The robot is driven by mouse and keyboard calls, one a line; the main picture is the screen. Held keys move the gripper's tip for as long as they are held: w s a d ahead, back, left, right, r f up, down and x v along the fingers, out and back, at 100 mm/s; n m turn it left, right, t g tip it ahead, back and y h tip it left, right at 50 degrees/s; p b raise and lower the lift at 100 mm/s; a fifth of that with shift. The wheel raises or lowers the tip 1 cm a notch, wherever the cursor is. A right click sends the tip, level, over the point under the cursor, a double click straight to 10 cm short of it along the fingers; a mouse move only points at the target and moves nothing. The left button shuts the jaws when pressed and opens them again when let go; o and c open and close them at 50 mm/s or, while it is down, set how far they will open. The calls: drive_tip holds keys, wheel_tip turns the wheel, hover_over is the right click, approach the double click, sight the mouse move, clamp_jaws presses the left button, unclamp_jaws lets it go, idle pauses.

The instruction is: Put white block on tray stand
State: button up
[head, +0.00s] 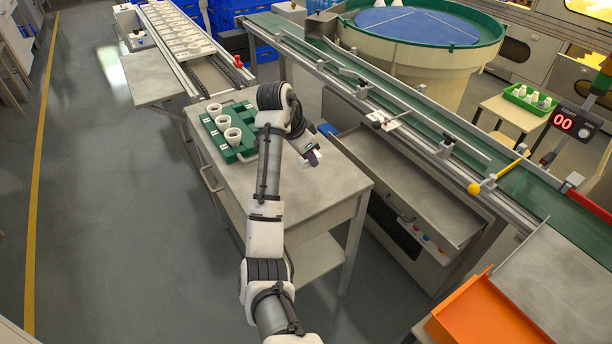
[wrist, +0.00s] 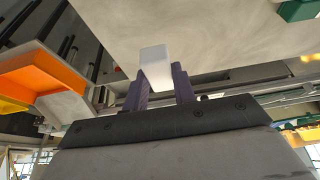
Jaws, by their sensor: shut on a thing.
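My gripper (head: 312,158) is above the right part of a grey worktable (head: 335,190). In the wrist view my gripper (wrist: 160,90) is shut on a white block (wrist: 155,62), which sticks out past the purple-grey fingertips. In the head view the block is too small to make out clearly at the fingers. A small pale stand (head: 507,112) at the upper right bears a green tray (head: 515,95) with several white pieces in it. It is well away from my gripper, beyond the conveyor.
A green rack (head: 245,152) with white cups is on the worktable, left of my arm. A long green conveyor (head: 420,115) runs between the worktable and the stand. An orange bin (head: 485,315) is at the lower right. The floor at left (head: 110,220) is clear.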

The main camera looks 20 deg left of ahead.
sight(312, 182)
wheel_tip(312, 182, down, 3)
drive_tip(key=shift+r, duration=0.2)
drive_tip(key=shift+f+p, duration=0.5)
drive_tip(key=shift+f, duration=1.8)
drive_tip(key=shift+f, duration=0.1)
drive_tip(key=o, duration=1)
drive_tip(key=p+v, duration=0.1)
drive_tip(key=v, duration=1.1)
